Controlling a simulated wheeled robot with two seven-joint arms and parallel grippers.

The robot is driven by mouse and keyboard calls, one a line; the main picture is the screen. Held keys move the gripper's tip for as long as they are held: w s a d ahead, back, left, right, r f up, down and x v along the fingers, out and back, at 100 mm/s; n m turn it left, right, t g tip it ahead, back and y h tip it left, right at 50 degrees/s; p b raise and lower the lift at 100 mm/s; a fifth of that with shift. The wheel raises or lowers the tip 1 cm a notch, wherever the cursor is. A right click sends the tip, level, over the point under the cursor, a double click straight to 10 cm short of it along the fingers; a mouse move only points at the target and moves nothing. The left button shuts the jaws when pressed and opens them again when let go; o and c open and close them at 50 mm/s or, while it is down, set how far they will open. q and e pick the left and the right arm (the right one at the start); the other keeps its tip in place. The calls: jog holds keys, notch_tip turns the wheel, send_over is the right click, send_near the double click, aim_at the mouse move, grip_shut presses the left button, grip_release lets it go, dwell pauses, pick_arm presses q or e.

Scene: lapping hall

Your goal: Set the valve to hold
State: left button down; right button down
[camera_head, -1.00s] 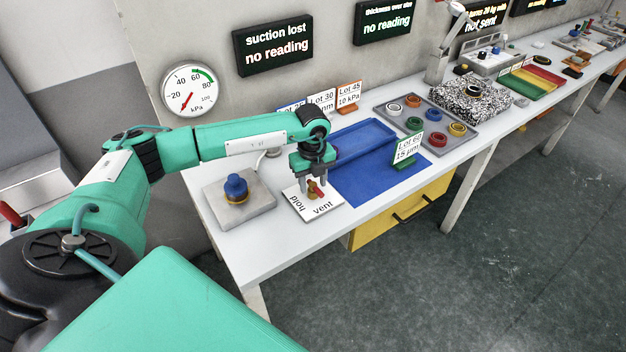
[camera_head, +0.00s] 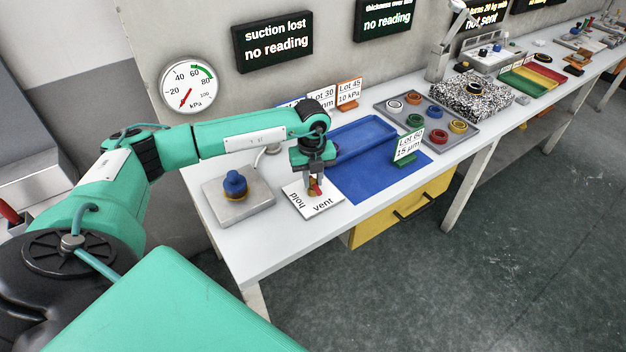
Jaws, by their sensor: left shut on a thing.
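The valve is a small red handle on a brass body (camera_head: 314,188), on a white plate (camera_head: 318,207) lettered "hold" at left and "vent" at right. My left gripper (camera_head: 314,181) points down over the plate, shut on the valve handle. The fingers hide part of the handle, so which word it points to is hard to tell. The gauge (camera_head: 189,87) on the wall has its red needle at the low end of the kPa scale. A wall display (camera_head: 273,41) reads "suction lost, no reading". My right gripper is not in view.
A grey block with a blue knob (camera_head: 235,186) stands left of the plate. A blue tray (camera_head: 362,139) and blue mat (camera_head: 372,182) lie to the right, with a lot card (camera_head: 408,146) and a tray of coloured rings (camera_head: 455,142) beyond. Upright lot cards stand behind.

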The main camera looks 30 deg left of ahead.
pick_arm(q)
jog(key=shift+f+m+b, duration=0.1)
jog(key=shift+m+b, duration=0.35)
jog(key=shift+m, duration=0.45)
jog(key=m+b, duration=0.2)
jog(key=m, duration=0.1)
jog(key=shift+a+m, duration=0.1)
jog(key=shift+m, duration=0.2)
jog(key=shift+m+b, duration=0.5)
jog(key=shift+m, duration=0.4)
jog(key=m+b, duration=0.3)
jog(key=m, duration=0.4)
jog(key=shift+w+r+m+b, duration=0.15)
jog(key=shift+m+b, duration=0.3)
jog(key=shift+m, duration=0.45)
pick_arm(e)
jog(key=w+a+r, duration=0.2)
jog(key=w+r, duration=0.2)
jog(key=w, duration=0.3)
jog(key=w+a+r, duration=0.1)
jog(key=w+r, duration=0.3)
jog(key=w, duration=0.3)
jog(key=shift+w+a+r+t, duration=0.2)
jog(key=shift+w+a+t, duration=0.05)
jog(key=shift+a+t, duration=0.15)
pick_arm(q)
jog(key=shift+r, duration=0.1)
jog(key=c, duration=1.3)
grip_release()
jog(key=shift+o, duration=0.2)
